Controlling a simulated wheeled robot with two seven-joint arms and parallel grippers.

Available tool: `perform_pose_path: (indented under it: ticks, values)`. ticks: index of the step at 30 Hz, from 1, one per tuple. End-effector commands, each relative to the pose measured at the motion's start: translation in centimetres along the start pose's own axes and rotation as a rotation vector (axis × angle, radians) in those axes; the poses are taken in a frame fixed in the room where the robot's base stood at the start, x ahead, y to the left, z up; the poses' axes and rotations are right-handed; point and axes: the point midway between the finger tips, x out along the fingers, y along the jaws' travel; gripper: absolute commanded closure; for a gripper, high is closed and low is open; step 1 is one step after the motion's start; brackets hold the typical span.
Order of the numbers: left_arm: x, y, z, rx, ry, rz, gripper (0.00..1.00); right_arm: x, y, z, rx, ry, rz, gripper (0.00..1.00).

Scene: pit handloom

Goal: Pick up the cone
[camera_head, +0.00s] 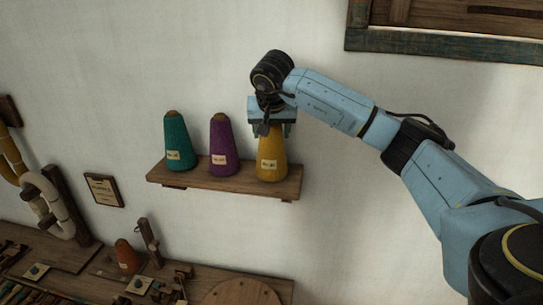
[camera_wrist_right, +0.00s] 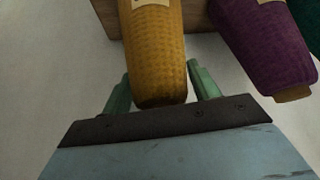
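Three thread cones stand upright on a wall shelf (camera_head: 222,178): a teal cone (camera_head: 178,143), a purple cone (camera_head: 223,147) and a yellow cone (camera_head: 271,157) at the right end. My right gripper (camera_head: 271,128) is over the top of the yellow cone. In the right wrist view, the two green fingers (camera_wrist_right: 158,90) are apart, one on each side of the narrow end of the yellow cone (camera_wrist_right: 153,45). A gap shows beside the fingers, so they look open. The purple cone (camera_wrist_right: 268,45) is beside it. My left gripper is not in view.
A small orange-brown cone (camera_head: 127,256) stands on the bench (camera_head: 205,283) below the shelf. A framed card (camera_head: 103,190) hangs on the wall at left. A wooden frame (camera_head: 450,42) is at the upper right. The wall right of the shelf is clear.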

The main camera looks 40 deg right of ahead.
Motion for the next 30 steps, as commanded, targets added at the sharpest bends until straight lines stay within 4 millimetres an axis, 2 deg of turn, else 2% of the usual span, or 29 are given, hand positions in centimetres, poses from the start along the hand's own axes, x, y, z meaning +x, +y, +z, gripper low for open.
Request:
perform_pose_path:
  ticks: [1,11,23,30]
  values:
    - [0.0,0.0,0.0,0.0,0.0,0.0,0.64,0.0,0.0,0.0,0.0,0.0,0.0,0.47]
    - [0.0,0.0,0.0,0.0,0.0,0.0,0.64,-0.1,0.0,0.0,0.0,0.0,0.0,0.89]
    - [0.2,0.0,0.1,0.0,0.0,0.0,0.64,-0.9,-0.1,-0.6,0.003,0.003,-0.003,0.89]
    - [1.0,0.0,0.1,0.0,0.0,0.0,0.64,-4.5,-0.1,-2.6,0.005,0.006,-0.005,0.89]
